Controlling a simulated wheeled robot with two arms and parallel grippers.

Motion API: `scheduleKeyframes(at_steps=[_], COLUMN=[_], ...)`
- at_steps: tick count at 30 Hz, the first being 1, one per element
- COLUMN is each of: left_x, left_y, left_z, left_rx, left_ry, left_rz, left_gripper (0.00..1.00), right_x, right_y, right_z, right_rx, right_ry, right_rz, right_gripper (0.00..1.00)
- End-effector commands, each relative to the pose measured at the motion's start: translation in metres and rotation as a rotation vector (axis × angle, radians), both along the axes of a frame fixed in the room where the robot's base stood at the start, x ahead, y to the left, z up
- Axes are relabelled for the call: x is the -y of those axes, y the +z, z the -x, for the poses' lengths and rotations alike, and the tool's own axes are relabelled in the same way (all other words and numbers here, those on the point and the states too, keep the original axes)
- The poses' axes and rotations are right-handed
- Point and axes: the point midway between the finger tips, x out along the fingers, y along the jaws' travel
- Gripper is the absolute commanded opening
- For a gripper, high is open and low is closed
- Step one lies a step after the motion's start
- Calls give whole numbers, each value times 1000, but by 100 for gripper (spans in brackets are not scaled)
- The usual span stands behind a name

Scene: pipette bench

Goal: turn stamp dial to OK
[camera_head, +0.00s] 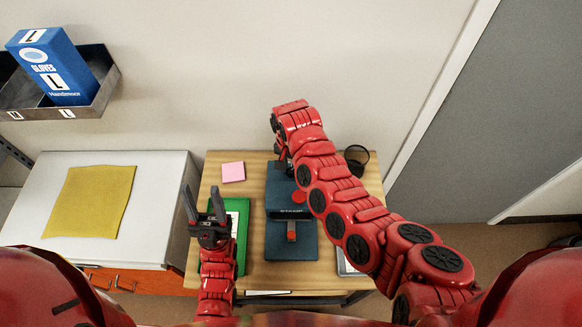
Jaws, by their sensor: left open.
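The dark blue stamp machine (278,206), marked STAMP, stands on the wooden table. A red round part (299,197) shows on its right side, and a small red part (291,229) sits at its front. I cannot make out a dial setting from here. My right arm reaches over the machine's right side; my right gripper (283,152) is at the machine's back, mostly hidden by the arm, and its fingers cannot be read. My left gripper (202,192) is open and empty, fingers pointing up, left of the machine over the green folder's edge.
A green folder (243,238) with white paper lies left of the machine. A pink note pad (233,172) lies behind it. A dark mesh cup (357,157) stands at the back right. A white cabinet (155,200) with a yellow cloth (90,201) adjoins on the left.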

Motion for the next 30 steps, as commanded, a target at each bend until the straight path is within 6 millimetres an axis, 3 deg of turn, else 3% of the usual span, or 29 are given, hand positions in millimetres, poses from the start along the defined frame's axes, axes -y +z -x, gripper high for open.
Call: scheduleKeyframes(at_steps=[1, 3, 17, 30], left_x=[0, 0, 0, 0], left_y=[0, 0, 1, 8], left_z=[0, 0, 0, 0], left_rx=[0, 0, 0, 0], left_ry=[0, 0, 0, 0], left_rz=[0, 0, 0, 0], left_gripper=[50, 50, 50, 50], right_x=[0, 0, 0, -1], right_y=[0, 0, 0, 0], right_z=[0, 0, 0, 2], right_rx=[0, 0, -1, -5], right_ry=[0, 0, 52, 392], right_rz=[0, 0, 0, -1], right_gripper=[12, 0, 0, 0])
